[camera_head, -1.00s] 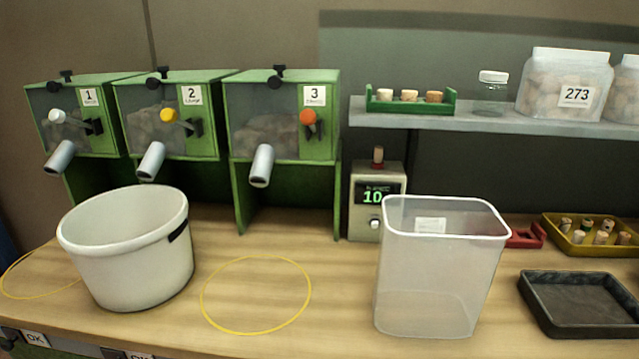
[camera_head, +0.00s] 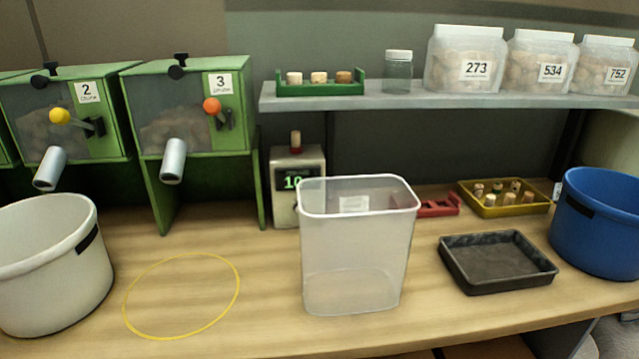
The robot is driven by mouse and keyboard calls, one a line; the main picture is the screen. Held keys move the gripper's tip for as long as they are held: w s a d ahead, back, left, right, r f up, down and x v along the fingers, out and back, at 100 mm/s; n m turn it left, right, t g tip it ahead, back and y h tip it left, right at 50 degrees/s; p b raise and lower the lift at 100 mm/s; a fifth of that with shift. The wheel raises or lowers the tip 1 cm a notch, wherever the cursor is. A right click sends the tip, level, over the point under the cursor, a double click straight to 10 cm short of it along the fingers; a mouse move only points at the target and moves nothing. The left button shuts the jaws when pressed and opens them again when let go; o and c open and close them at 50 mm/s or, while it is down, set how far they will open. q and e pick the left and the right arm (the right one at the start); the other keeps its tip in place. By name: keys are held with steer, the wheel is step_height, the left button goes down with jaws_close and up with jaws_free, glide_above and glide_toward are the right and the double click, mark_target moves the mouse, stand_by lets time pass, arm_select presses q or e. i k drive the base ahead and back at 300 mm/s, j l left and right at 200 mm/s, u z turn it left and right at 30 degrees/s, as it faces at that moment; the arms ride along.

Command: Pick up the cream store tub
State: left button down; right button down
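A round cream tub (camera_head: 52,275) stands upright on the wooden bench at the left edge, and the picture cuts off its left side. It has a dark handle slot on its right side. Its inside looks empty as far as I can see. Neither of my grippers is in view.
A clear square bin (camera_head: 355,265) stands mid-bench, with a yellow ring (camera_head: 183,337) marked left of it. A black tray (camera_head: 497,286), a yellow tray (camera_head: 540,209) of corks and a blue tub (camera_head: 600,240) are to the right. Green dispensers (camera_head: 255,150) stand behind.

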mark_target(56, 269)
steer(key=u, duration=1.35)
steer(key=z, duration=1.7)
steer(key=u, duration=1.7)
